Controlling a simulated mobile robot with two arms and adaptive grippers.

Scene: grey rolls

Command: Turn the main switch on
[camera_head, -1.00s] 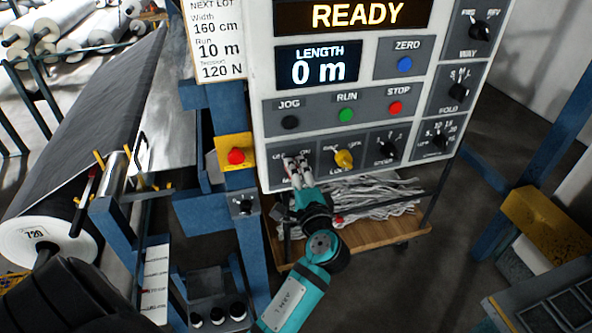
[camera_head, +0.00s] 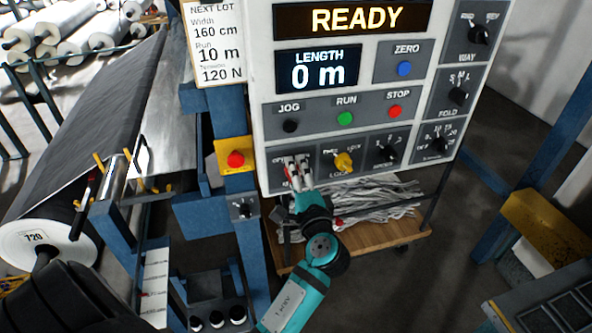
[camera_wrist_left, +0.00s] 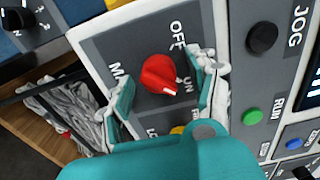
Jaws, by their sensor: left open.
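The main switch is a red rotary knob (camera_wrist_left: 159,74) on a grey plate of the control panel, with OFF and ON labels beside it. Its white mark points toward the ON label. In the head view the gripper covers most of this switch. My left gripper (camera_head: 298,164) is at the panel's lower left corner. In the left wrist view its fingers (camera_wrist_left: 161,80) are open, one on each side of the knob. I cannot tell whether they touch it. My right gripper is not in view.
A yellow LOCK knob (camera_head: 343,161) and a black knob (camera_head: 388,152) sit to the right of the gripper. The green RUN button (camera_head: 345,118) is above. A red button on a yellow box (camera_head: 235,159) is on the left post. A wooden cart shelf (camera_head: 385,241) stands below.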

